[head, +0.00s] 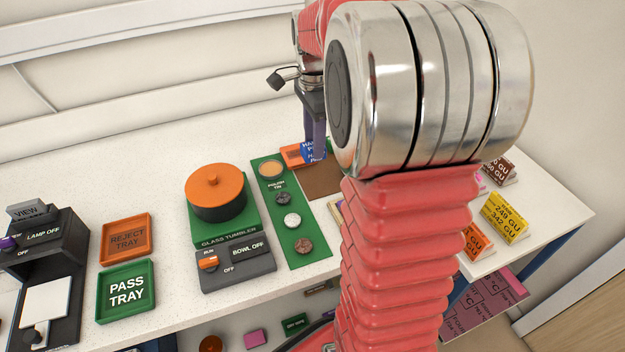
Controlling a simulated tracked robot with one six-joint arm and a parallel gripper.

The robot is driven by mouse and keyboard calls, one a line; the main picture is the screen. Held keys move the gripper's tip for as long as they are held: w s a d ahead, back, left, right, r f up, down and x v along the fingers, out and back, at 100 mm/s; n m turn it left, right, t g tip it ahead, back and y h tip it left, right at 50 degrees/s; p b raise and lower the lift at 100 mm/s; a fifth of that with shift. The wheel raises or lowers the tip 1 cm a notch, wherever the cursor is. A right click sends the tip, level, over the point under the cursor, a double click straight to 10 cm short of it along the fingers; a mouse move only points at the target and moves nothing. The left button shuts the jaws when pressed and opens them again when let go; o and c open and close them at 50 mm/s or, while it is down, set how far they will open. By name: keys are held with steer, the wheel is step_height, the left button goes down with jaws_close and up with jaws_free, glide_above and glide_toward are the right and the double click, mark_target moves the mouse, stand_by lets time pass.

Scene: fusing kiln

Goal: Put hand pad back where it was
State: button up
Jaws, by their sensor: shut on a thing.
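The hand pad (308,153) is a small blue block with white lettering, partly hidden by my gripper. My gripper (316,150) points down and is shut on the hand pad. It is at the back of the counter, right of the green strip and over or near the far edge of a brown mat (318,182). An orange piece (291,155) shows just left of the hand pad. I cannot tell whether the pad touches the surface below it. My red and silver arm hides much of the counter to the right.
A green strip (285,225) holds small dishes and stones. Left of it stand the glass tumbler (215,195), the reject tray (126,240), the pass tray (125,290) and a lamp viewer (45,250). Yellow and orange labelled blocks (503,220) stand at the right. The counter's back left is clear.

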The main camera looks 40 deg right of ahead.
steer(key=shift+f, duration=3)
steer(key=shift+f, duration=1.85)
steer(key=shift+f, duration=0.1)
steer(key=o, duration=1)
step_height(320, 180, up, 12)
steer(key=shift+r, duration=0.15)
steer(key=shift+a, duration=0.1)
